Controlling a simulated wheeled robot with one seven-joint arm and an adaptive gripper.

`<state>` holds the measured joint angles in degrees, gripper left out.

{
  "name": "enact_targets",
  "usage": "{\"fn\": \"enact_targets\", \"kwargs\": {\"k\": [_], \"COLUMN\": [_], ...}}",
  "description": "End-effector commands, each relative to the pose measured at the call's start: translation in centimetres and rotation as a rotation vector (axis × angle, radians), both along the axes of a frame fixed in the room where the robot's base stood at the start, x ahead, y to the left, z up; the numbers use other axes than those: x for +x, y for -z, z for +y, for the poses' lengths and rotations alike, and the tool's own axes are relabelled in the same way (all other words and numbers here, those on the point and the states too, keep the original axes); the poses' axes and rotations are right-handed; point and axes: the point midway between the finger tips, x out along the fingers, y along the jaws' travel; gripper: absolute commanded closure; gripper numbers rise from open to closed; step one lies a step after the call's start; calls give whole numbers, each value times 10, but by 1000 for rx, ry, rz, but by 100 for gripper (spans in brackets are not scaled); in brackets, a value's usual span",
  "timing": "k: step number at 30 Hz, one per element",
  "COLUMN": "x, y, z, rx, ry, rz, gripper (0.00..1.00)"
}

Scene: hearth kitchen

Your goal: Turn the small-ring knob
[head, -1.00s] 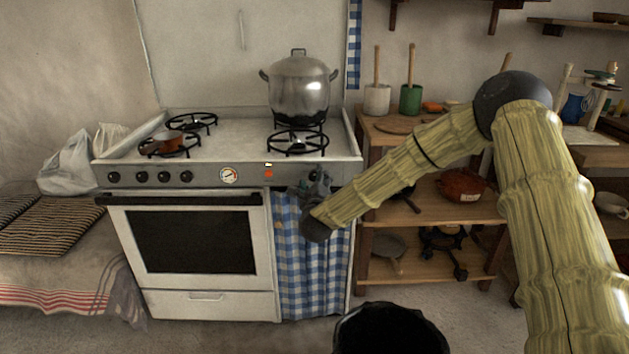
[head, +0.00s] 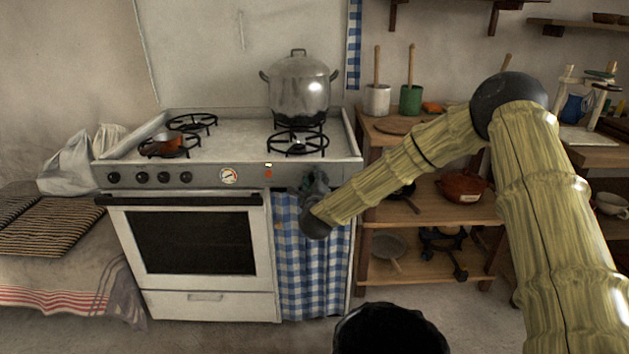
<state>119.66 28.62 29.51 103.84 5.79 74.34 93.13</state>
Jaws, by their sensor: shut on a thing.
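The stove's front panel (head: 250,176) carries several dark knobs on its left part, including one knob (head: 186,177) near the round dial. My gripper (head: 313,182) is at the right part of the panel, shut on a knob there. The gripper covers that knob, so its shape and angle are hidden. The small ring (head: 297,144) at the front right of the hob is bare. A steel pot (head: 299,88) stands on the ring behind it.
A small copper pan (head: 166,143) sits on the front left ring. A blue checked curtain (head: 300,270) hangs below my gripper. A wooden shelf unit (head: 440,205) with pans stands close to the right, behind my arm.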

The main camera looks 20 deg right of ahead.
Motion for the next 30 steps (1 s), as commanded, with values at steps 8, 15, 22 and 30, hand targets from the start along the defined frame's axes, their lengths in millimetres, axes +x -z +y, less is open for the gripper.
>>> {"fn": "enact_targets", "kwargs": {"k": [8,15,22,30], "x": [0,0,0,0], "y": [-1,-2,-2,-3], "z": [1,1,1,1], "rx": [-110,-304,-515,-760], "ry": [-1,-1,-2,-1], "rz": [32,87,147,218], "gripper": [90,90,90,90]}}
